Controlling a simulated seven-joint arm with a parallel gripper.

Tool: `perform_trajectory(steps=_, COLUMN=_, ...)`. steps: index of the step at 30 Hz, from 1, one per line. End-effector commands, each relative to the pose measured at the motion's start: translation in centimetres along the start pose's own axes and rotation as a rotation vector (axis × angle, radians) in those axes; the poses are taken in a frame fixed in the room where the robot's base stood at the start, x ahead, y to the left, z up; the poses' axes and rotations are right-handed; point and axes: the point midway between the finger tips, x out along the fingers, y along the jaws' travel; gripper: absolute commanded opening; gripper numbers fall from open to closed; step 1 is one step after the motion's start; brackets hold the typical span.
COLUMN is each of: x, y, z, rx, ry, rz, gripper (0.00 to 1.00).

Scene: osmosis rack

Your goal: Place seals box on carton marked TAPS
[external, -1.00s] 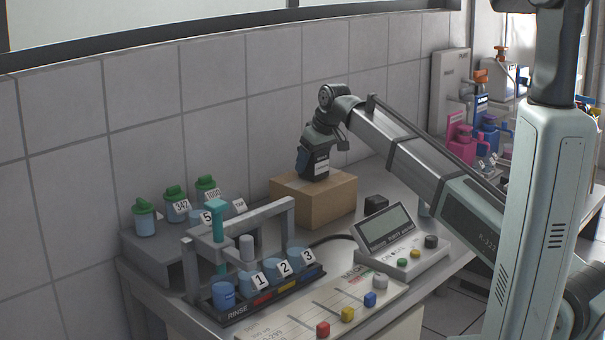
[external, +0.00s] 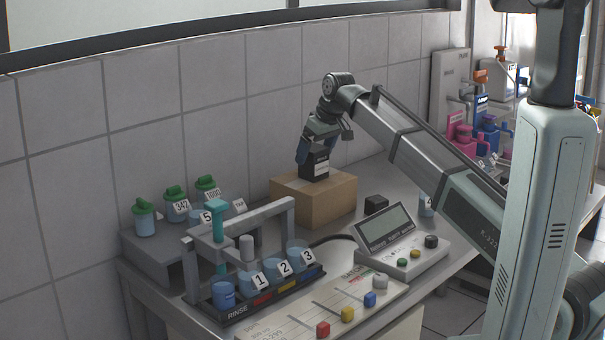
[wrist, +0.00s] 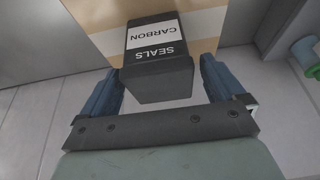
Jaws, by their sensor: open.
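The seals box (external: 316,165) is small and black with a white label; in the wrist view the box (wrist: 160,72) reads SEALS and CARBON. It stands on top of a brown cardboard carton (external: 312,199) near the wall. The carton's top also shows in the wrist view (wrist: 205,22); no TAPS marking is visible. My gripper (external: 312,150) is just above the box in the external view. In the wrist view its blue fingers (wrist: 160,85) are spread on either side of the box, with gaps between.
A black block (external: 376,203) and a display unit (external: 397,240) stand right of the carton. A rack with numbered beakers (external: 262,285) is in front, and green-capped jars (external: 175,205) stand at left. The tiled wall (external: 230,130) is close behind.

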Motion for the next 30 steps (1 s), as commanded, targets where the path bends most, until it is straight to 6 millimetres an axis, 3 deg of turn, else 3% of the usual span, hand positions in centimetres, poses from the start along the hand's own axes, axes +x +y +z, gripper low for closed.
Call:
perform_trajectory(steps=6, x=-4.1, y=0.0, z=-0.1, rx=0.0, ry=0.003, rz=0.001, gripper=0.96)
perform_trajectory(steps=15, x=-7.8, y=0.0, z=0.0, rx=0.0, ry=0.001, rz=0.0, gripper=0.96)
perform_trajectory(steps=30, x=-8.8, y=0.0, z=0.0, rx=0.0, ry=0.0, rz=0.0, gripper=0.98)
